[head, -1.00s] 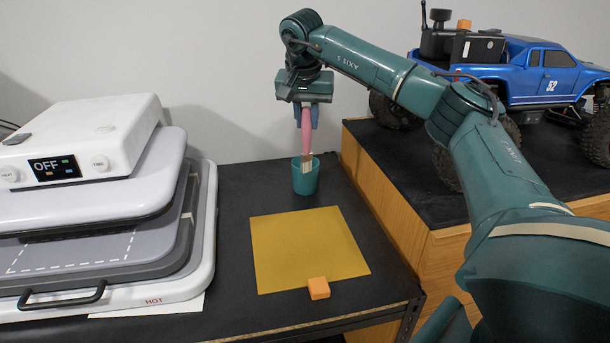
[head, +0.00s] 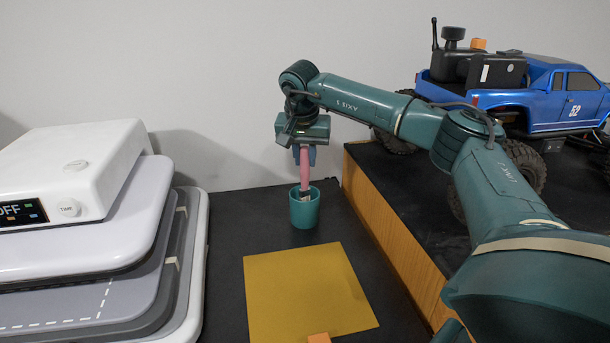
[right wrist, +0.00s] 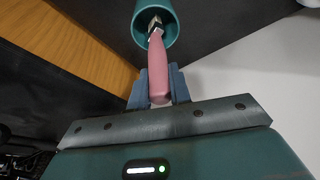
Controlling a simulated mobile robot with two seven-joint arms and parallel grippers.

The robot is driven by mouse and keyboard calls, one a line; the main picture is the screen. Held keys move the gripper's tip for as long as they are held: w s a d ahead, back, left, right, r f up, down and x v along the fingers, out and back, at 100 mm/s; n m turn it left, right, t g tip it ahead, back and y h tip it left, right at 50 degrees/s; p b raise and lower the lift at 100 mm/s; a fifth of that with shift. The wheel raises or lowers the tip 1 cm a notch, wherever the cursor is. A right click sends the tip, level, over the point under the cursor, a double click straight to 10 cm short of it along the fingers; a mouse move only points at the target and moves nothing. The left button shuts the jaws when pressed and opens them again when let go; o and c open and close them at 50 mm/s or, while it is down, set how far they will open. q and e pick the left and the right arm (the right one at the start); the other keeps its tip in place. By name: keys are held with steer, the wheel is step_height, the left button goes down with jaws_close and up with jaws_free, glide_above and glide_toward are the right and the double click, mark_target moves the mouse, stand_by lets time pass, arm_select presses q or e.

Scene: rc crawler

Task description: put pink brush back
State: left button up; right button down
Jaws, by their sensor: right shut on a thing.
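The pink brush (head: 305,168) is upright in my right gripper (head: 304,158), which is shut on its handle. Its lower end reaches inside the rim of the teal cup (head: 305,212), which stands on the black table. In the right wrist view the pink handle (right wrist: 158,72) lies between the blue fingers (right wrist: 158,88), and the brush's metal and bristle end goes into the cup's mouth (right wrist: 170,32). Whether the bristles touch the cup's bottom is hidden. My left gripper is not in view.
A mustard mat (head: 305,290) lies in front of the cup, with an orange block (head: 319,338) at its front edge. A white heat press (head: 90,220) stands at left. A wooden platform (head: 385,235) with a blue truck (head: 540,95) rises at right.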

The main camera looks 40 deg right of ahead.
mark_target(305, 188)
steer(key=shift+f, duration=2.1)
steer(key=c, duration=1.3)
jaws_free()
steer(key=v, duration=1.2)
